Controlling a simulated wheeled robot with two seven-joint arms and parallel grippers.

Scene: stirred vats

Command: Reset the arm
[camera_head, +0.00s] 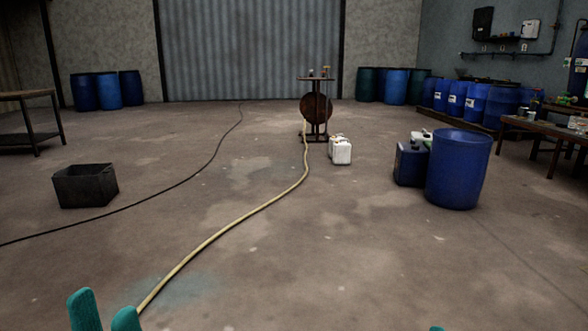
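My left gripper (105,308) shows at the bottom left edge. Its two teal fingertips stand apart with a gap between them, and nothing shows in that gap. The rest of the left arm is out of the picture. Only a tiny teal tip of my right gripper (437,328) shows at the bottom edge, right of the middle. Whether it is open or shut cannot be seen.
A yellow hose (240,219) runs across the floor from a reel stand (316,107) towards my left gripper. A black box (86,186) stands left. A blue barrel (459,170), a dark canister (410,165) and a white canister (341,150) stand ahead. The near middle floor is clear.

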